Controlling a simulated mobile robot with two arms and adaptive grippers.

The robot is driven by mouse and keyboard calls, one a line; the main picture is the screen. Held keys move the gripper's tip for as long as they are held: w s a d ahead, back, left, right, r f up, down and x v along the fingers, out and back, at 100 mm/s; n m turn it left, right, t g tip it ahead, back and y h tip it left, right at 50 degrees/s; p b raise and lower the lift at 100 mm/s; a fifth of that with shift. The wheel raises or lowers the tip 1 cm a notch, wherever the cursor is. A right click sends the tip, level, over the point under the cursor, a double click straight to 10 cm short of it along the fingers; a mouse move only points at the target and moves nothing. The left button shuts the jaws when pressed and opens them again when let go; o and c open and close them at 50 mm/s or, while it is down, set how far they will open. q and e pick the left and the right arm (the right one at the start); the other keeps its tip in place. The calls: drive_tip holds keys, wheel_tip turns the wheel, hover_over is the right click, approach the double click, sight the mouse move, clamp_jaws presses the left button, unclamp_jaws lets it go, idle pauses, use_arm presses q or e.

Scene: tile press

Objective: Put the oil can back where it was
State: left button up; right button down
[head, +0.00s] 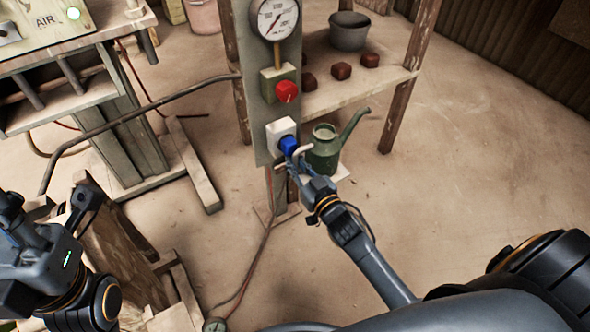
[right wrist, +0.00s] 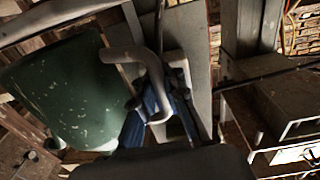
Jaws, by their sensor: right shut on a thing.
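The green oil can (head: 323,155), with a long spout rising to the right, is upright beside the post of the gauge panel. My right gripper (head: 296,162) is shut on its pale handle (head: 301,150). In the right wrist view, the speckled green body of the can (right wrist: 65,95) is at the left and the handle (right wrist: 148,62) loops down between the fingers (right wrist: 152,112).
The panel (head: 250,98) carries a gauge (head: 277,18), a red knob (head: 286,91) and a blue knob (head: 289,145) close to my right gripper. A wooden shelf (head: 345,92) behind holds a grey bucket (head: 349,31) and several dark red blocks. The floor at right is clear.

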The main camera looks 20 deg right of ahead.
drive_tip(key=shift+s+f, duration=0.1)
drive_tip(key=shift+f, duration=0.3)
drive_tip(key=c, duration=1.9)
unclamp_jaws()
drive_tip(key=shift+f, duration=0.3)
drive_tip(key=o, duration=0.5)
drive_tip(key=shift+r, duration=0.1)
